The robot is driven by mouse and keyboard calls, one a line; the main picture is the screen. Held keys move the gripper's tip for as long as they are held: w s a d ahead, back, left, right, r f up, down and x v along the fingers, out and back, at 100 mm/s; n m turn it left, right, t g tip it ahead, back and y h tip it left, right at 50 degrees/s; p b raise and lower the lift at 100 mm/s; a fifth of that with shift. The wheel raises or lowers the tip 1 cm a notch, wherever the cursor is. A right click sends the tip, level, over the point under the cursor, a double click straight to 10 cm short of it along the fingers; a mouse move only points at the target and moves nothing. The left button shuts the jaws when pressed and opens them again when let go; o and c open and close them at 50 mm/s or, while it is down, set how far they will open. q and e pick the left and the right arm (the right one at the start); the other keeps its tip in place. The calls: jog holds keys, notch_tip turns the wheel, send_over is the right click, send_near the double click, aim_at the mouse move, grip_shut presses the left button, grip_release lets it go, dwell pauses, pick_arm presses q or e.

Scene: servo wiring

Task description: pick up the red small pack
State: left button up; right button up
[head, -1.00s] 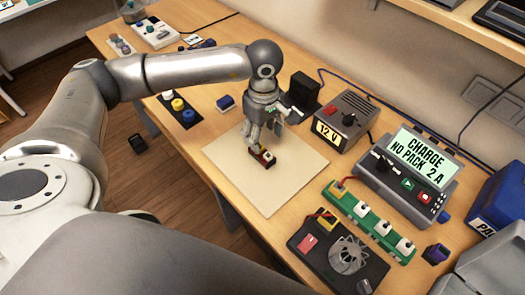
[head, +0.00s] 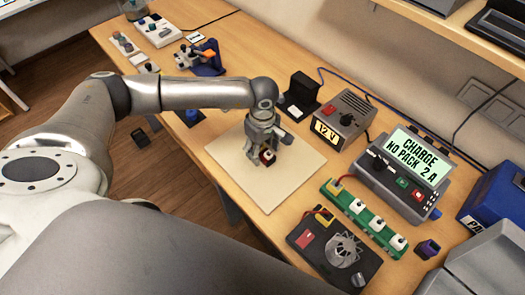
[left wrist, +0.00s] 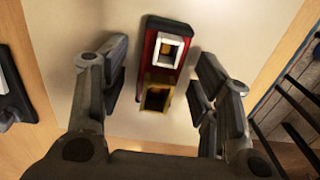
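The red small pack (left wrist: 150,45), dark red with a white square on top and a yellow-edged dark end, lies on the pale mat (left wrist: 75,30) in the left wrist view. In the head view the pack (head: 268,157) is partly hidden by my left gripper (head: 261,147), which points down over it. In the left wrist view the fingers of my left gripper (left wrist: 162,85) are apart, one on each side of the pack. Gaps show between the fingers and the pack. My right gripper is not in view.
Right of the mat (head: 225,150) stand the 12 V box (head: 343,120) and the charger (head: 408,165). A green strip with white knobs (head: 362,213) and a dark panel with a fan-like part (head: 335,250) lie nearer. A black stand (head: 301,92) is behind the gripper.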

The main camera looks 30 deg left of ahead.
pick_arm(q)
jog(key=c, duration=1)
jog(key=shift+r, duration=0.1)
